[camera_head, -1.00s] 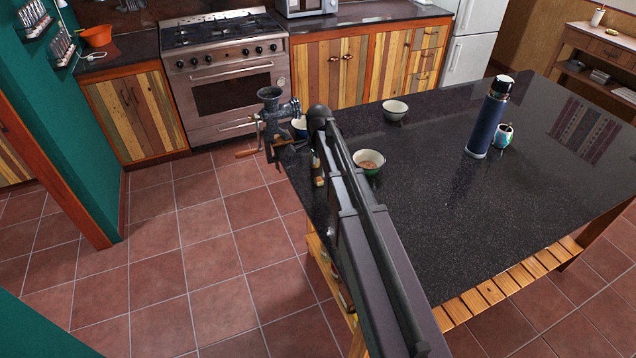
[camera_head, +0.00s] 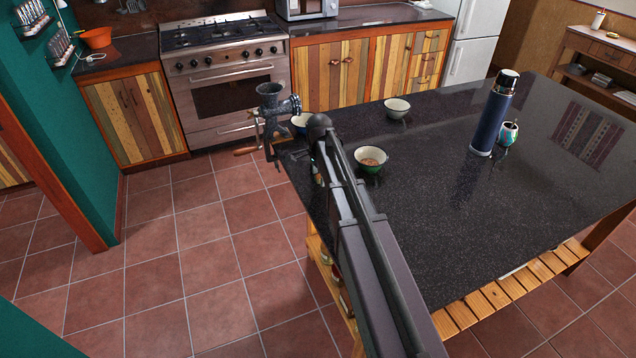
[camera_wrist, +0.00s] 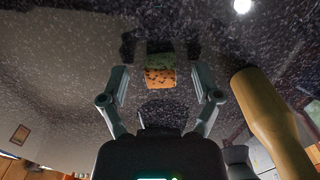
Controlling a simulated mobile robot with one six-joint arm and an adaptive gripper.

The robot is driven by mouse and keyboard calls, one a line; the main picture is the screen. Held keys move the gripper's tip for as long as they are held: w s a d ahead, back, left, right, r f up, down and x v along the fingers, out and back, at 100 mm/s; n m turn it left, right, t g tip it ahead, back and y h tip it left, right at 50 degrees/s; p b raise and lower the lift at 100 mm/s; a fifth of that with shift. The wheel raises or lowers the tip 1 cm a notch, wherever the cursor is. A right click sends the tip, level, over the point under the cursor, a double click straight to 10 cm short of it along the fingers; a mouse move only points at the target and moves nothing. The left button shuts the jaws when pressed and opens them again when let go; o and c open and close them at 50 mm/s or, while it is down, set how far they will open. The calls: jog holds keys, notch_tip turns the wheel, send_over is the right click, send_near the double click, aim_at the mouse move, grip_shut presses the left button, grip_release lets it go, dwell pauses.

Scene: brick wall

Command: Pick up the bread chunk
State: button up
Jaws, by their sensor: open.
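A small block (camera_wrist: 160,78) lies on the dark speckled counter in the wrist view. One face is orange-tan with dark specks and the other part is dark green. It is the only thing there that could be the bread chunk, but I cannot tell for sure that it is bread. My gripper (camera_wrist: 162,72) is open, with one finger on each side of the block and a gap on both sides. In the head view my arm hides the gripper and the block.
A yellow-tan rounded object (camera_wrist: 272,115) stands close to the right finger. A metal grinder (camera_head: 270,110) is clamped at the counter's left corner. A bowl with brown contents (camera_head: 371,160), a pale bowl (camera_head: 397,108), a blue flask (camera_head: 493,115) and a cup (camera_head: 508,133) stand right of my arm.

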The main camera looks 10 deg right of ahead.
dwell(0.5)
jog(key=c, duration=0.8)
